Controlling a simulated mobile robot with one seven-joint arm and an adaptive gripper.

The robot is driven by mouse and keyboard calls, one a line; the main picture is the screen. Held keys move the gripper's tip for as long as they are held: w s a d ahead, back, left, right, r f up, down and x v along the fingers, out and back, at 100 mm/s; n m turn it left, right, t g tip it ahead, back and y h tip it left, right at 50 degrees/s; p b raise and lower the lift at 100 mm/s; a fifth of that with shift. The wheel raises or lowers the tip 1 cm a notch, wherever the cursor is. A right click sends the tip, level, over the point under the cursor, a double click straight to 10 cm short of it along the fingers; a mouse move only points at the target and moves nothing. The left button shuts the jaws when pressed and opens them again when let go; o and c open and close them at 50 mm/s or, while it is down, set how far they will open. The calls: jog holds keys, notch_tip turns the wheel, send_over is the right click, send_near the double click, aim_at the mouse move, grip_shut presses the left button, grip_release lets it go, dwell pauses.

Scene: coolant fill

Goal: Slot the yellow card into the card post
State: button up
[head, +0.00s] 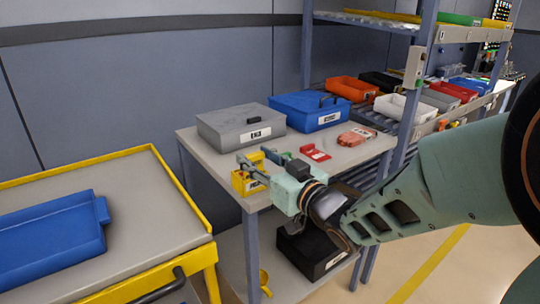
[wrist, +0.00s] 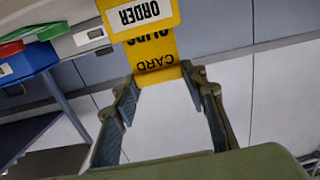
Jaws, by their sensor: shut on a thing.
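My gripper (head: 257,166) is over the front left corner of the workbench, its fingers pointing away from the robot. In the wrist view the fingers (wrist: 158,84) are shut on the sides of a yellow card (wrist: 155,71) with dark lettering, including "CARD". A yellow piece with a white "ORDER" label (wrist: 140,14) overlaps the card's upper end; I cannot tell whether it is part of the post or how far the card is in it. In the head view a yellow labelled holder (head: 240,184), likely the card post, stands by the fingers, partly hidden by them.
A grey case (head: 240,129) and a blue case (head: 308,110) stand behind on the bench. A red item (head: 314,152) and a reddish packet (head: 357,137) lie to the right. A yellow-edged cart (head: 140,212) with a blue tray (head: 50,238) is at left. A black bin (head: 312,253) is below.

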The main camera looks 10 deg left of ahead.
jog(key=shift+f+b, duration=0.5)
jog(key=shift+f, duration=0.1)
jog(key=o, duration=0.9)
jog(key=shift+r, duration=0.1)
jog(key=v, duration=0.7)
jog(key=shift+s+d, duration=0.15)
jog(key=shift+d, duration=0.05)
